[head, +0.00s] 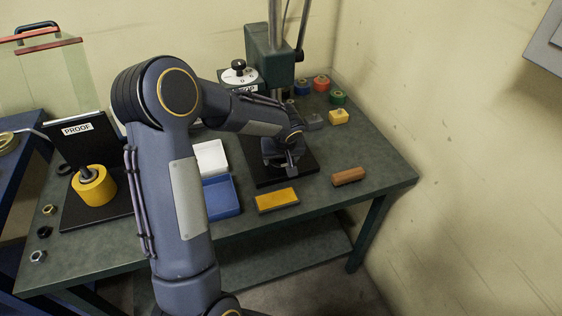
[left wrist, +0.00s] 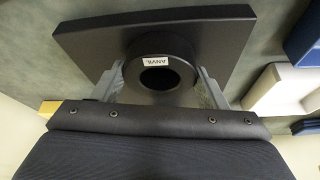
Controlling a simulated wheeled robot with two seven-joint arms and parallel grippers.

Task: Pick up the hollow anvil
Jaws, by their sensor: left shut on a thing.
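The hollow anvil (left wrist: 160,70) is a short black cylinder with a round hole and a white ANVIL label. It stands on or just over a black base plate (left wrist: 225,40); I cannot tell whether it touches. My left gripper (head: 283,158) is over the same plate (head: 300,172) under the press, with grey fingers on both sides of the anvil, shut on it. In the head view the gripper and wrist hide most of the anvil. My right gripper is in neither view.
The green press column (head: 268,62) rises behind my left wrist. A yellow cylinder (head: 94,187) stands at the PROOF stand. The bench's front right corner is clear.

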